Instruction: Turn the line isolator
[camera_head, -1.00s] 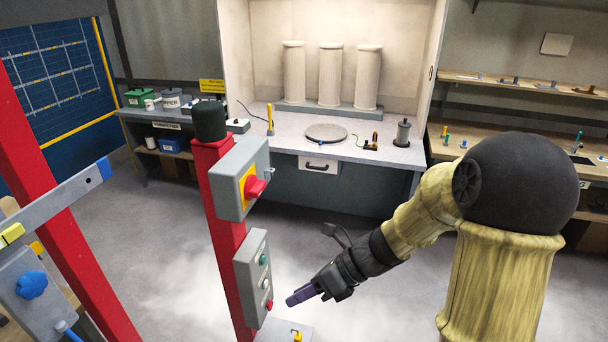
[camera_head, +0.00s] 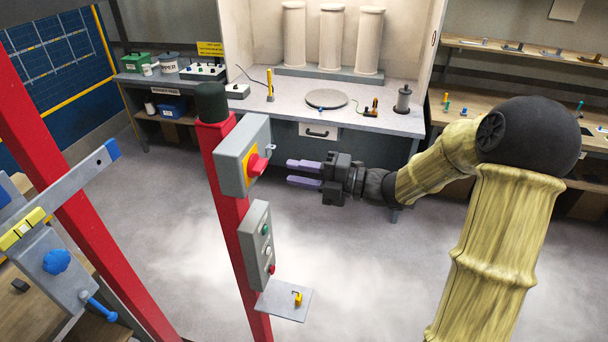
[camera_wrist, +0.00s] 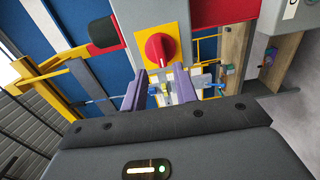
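The line isolator is a red rotary knob (camera_head: 256,166) on a yellow plate, on a grey box (camera_head: 232,157) fixed to a red post (camera_head: 228,208). In the wrist view the red knob (camera_wrist: 161,49) is ahead of and just above the fingers, with its yellow plate (camera_wrist: 163,40) behind it. My gripper (camera_head: 305,173) is to the right of the knob in the head view, pointing left at it. Its two purple fingers are apart with nothing between them, and it also shows in the wrist view (camera_wrist: 160,100). A gap shows between the fingertips and the knob.
Below the isolator, a grey button box (camera_head: 257,243) and a small shelf with a yellow padlock (camera_head: 298,299) are on the same post. A red beam with a blue-knobbed bracket (camera_head: 55,261) stands at left. A workbench (camera_head: 370,115) is behind. Open floor lies right of the post.

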